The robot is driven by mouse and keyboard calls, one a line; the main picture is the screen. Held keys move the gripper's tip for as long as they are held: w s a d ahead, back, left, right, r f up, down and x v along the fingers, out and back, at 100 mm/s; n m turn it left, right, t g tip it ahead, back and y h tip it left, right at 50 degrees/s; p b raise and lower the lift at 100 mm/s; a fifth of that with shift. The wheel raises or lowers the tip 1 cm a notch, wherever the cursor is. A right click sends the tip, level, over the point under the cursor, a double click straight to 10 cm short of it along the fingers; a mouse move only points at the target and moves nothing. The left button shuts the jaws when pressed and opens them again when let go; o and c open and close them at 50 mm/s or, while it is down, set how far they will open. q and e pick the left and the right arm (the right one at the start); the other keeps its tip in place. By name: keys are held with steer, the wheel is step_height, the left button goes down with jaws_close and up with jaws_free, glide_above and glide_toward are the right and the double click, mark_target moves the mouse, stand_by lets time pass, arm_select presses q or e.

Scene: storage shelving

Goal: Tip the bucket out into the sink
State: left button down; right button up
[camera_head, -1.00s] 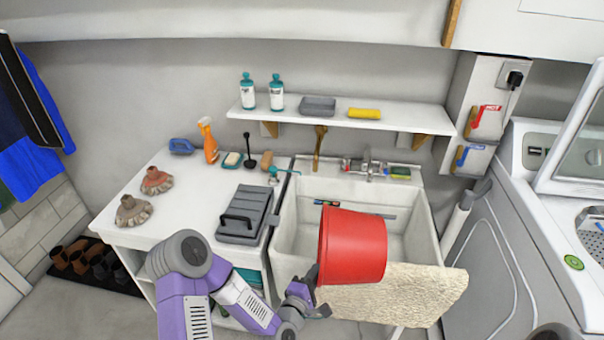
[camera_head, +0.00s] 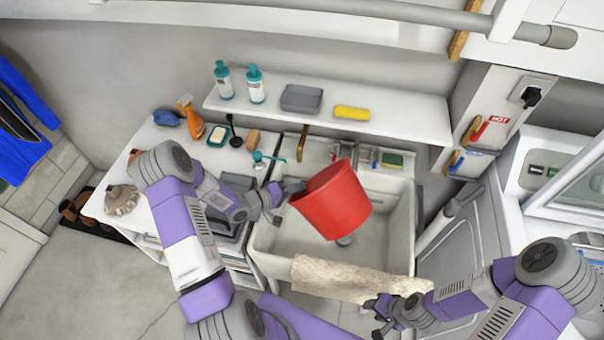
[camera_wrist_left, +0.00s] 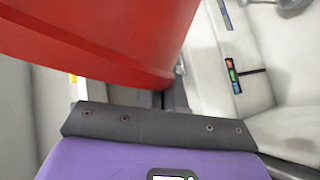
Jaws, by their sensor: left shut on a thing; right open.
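In the left wrist view the bucket (camera_wrist_left: 110,40) fills the upper left, and the fingertips are mostly hidden. The inside of the bucket is not visible, so I cannot tell whether it holds anything. My right gripper (camera_head: 378,312) is open and empty, low in the head view near the front of the sink.
A beige cloth (camera_head: 345,280) hangs over the sink's front edge. A faucet (camera_head: 367,157) stands at the back. A wall shelf (camera_head: 410,118) above holds bottles, a grey tray and a yellow sponge.

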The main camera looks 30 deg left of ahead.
arm_select(q)
steer(key=a+r+m+y, duration=0.2)
steer(key=r+m, duration=0.2)
steer(key=r, duration=0.5)
steer(key=w+a+r+m+t+y, duration=0.1)
steer(key=a+r+m+y, duration=0.1)
steer(key=r, duration=0.7)
steer(key=shift+r+m+y, duration=0.4)
steer(key=shift+m+y, duration=0.4)
steer(key=shift+m, duration=0.2)
steer(key=shift+a, duration=0.1)
steer(key=s+d+f+b, duration=0.1)
steer(key=d+f+b, duration=0.1)
steer(key=d, duration=0.4)
steer(key=s+d+f+m+h+b, duration=0.1)
steer(key=s+d+f+b, duration=0.1)
steer(key=d, duration=0.5)
steer(key=shift+d+f+b, duration=0.15)
steer(key=shift+f+b, duration=0.4)
steer(key=shift+b, duration=0.3)
